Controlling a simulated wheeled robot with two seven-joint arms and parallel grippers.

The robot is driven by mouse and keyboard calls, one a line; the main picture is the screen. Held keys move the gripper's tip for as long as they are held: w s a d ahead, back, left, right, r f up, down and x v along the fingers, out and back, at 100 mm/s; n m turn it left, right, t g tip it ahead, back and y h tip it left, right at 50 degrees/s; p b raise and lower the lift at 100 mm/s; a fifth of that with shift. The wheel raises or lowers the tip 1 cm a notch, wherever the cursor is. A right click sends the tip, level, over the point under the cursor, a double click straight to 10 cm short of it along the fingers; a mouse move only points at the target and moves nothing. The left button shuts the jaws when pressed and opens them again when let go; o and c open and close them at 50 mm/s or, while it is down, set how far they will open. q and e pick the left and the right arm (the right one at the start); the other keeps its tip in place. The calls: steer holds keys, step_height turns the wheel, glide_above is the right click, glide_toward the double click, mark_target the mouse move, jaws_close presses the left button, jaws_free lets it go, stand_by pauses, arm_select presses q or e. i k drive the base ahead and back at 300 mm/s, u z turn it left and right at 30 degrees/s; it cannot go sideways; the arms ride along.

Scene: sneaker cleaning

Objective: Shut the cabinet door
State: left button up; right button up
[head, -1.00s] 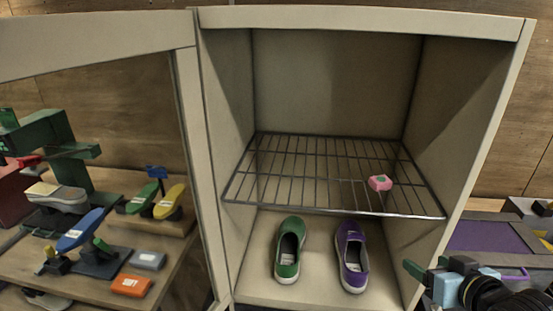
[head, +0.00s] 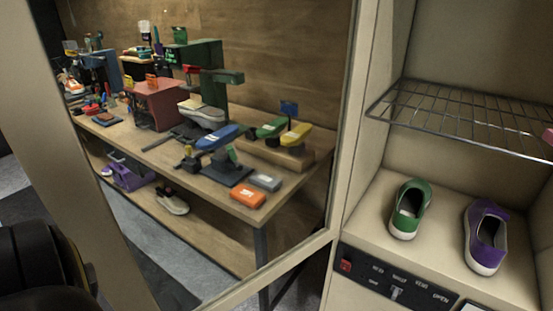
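The beige cabinet (head: 378,95) stands at the right and its front is open. Its door (head: 92,165) is swung wide open to the left, a beige frame around a see-through pane. The bottom rail of the door slants down to the left. Inside the cabinet a green shoe (head: 410,208) and a purple shoe (head: 485,236) stand on the floor below a wire rack (head: 455,115). A dark rounded part of my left arm shows at the lower left, close to the door's free edge; its fingertips are not visible. My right gripper is out of view.
Through the pane I see a wooden workbench (head: 225,200) with several shoes, stands and a red box (head: 157,103). A control panel (head: 395,280) with a red switch lies below the cabinet opening. A pink item (head: 548,136) sits on the rack at the right edge.

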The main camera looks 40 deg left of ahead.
mark_target(37, 122)
steer(key=k, duration=0.85)
steer(key=z, duration=3)
steer(key=k, duration=1.95)
steer(key=u, duration=2.25)
steer(key=i, duration=0.5)
steer(key=z, duration=0.05)
